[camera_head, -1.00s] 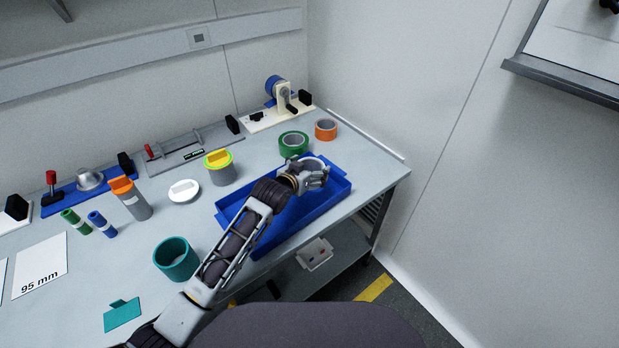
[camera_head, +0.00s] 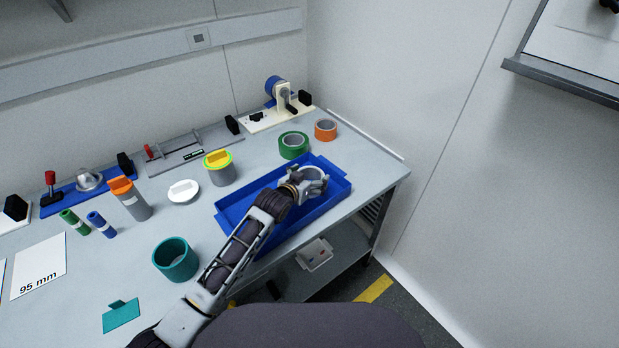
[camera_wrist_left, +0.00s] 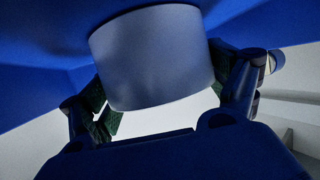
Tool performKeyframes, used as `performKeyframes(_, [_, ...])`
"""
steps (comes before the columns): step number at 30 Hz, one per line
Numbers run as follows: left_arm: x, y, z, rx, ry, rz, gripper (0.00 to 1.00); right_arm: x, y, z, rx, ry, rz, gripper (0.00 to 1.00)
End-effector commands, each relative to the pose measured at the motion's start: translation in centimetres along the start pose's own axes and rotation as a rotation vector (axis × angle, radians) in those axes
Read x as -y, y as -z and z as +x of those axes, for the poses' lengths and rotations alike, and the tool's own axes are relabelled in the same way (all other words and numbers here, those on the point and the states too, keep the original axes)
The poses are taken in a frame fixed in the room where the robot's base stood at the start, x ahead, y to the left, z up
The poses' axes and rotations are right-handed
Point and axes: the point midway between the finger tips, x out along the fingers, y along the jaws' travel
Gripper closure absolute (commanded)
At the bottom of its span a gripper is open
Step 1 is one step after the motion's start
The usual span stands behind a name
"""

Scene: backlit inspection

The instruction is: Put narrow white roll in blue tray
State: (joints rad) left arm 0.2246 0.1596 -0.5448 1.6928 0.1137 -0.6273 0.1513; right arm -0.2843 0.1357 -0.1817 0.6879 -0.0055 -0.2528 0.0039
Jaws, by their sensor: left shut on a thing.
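The blue tray (camera_head: 325,204) lies on the bench near its right front corner. The white roll (camera_head: 313,173) is at the tray's right half, partly hidden by my left gripper (camera_head: 316,184). My left gripper is shut on the roll. In the left wrist view the roll (camera_wrist_left: 152,58) fills the space between the two fingers (camera_wrist_left: 162,92), with blue tray surfaces around it. I cannot tell whether the roll touches the tray floor. My right gripper is not in view.
A green tape roll (camera_head: 293,145) and an orange tape roll (camera_head: 325,130) stand behind the tray. A yellow-topped grey container (camera_head: 219,168), a white round item (camera_head: 183,191) and a teal cup (camera_head: 175,259) are to its left. The wall is close on the right.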

Motion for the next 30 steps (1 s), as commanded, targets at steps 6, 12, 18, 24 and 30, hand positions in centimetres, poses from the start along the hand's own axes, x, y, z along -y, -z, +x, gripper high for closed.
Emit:
performKeyframes(6, [0.0, -0.1, 0.1, 0.0, 0.0, 0.0, 0.0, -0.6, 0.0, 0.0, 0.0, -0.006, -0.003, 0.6])
performKeyframes(12, [0.0, -0.1, 0.1, 0.001, 0.0, 0.0, 0.0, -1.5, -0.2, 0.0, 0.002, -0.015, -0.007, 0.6])
performKeyframes(18, [0.0, 0.0, 0.0, 0.0, 0.0, 0.0, 0.0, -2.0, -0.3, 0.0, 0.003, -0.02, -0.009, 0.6])
performKeyframes(24, [0.0, 0.0, -0.7, 0.001, 0.0, -0.001, 0.0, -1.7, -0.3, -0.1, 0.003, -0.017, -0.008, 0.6])
performKeyframes(30, [0.0, 0.1, -2.1, 0.001, 0.001, 0.0, 0.0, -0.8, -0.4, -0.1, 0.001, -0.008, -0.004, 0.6])
